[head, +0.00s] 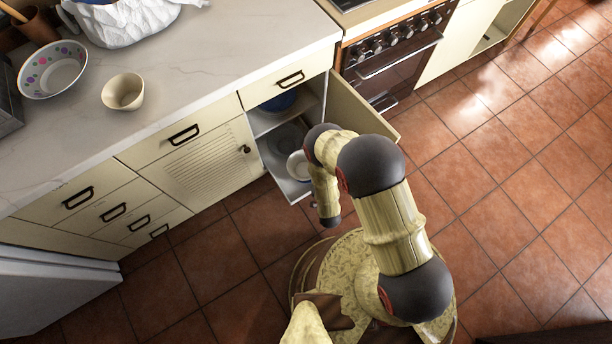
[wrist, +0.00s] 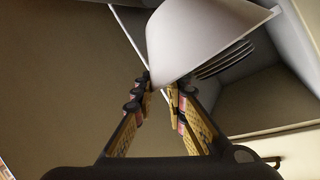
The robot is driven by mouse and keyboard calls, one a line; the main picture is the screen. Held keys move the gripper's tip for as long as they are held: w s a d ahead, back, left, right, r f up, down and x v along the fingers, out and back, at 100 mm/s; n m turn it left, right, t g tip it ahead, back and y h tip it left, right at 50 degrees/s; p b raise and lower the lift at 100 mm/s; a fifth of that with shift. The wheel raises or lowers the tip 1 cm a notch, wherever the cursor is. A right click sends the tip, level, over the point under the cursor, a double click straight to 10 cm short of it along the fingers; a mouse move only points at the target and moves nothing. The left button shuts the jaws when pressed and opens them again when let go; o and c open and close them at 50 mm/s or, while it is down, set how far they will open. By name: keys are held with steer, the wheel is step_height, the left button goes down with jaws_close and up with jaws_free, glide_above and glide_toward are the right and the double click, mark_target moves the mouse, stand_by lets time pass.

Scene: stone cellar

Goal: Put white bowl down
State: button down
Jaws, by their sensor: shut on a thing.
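The white bowl (wrist: 195,38) fills the upper middle of the wrist view, seen close and tilted. My gripper (wrist: 161,92) is shut on the bowl's lower edge, with a fingertip on each side of the wall. In the head view the white bowl (head: 297,166) shows partly at the open lower cabinet, beside my arm. My arm hides part of it, and my fingers are not clear there. I cannot tell whether the bowl touches a shelf.
The open cabinet (head: 280,178) has a blue bowl (head: 279,102) on its upper shelf. Its door (head: 360,108) stands open at the right. The counter (head: 190,72) carries a dotted bowl (head: 52,69) and a cream cup (head: 123,92), with clear room to their right.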

steer(key=s+f+b, duration=0.1)
steer(key=s+f, duration=0.5)
steer(key=f, duration=0.2)
steer(key=w+f+b, duration=0.2)
steer(key=w+f, duration=0.1)
steer(key=w, duration=0.1)
steer(key=w+f+b, duration=0.2)
steer(key=w+f, duration=0.1)
steer(key=w, duration=0.2)
steer(key=w+f+b, duration=0.3)
steer(key=w+f, duration=0.1)
steer(key=shift+w+d, duration=0.2)
steer(key=shift+d, duration=0.15)
steer(key=shift+w+f, duration=0.2)
steer(key=shift+f, duration=0.1)
steer(key=shift+w+f+b, duration=0.2)
steer(key=shift+f+b, duration=0.7)
steer(key=shift+f, duration=0.75)
steer(key=shift+f, duration=0.15)
steer(key=c, duration=1.8)
jaws_free()
steer(key=shift+s+f, duration=0.1)
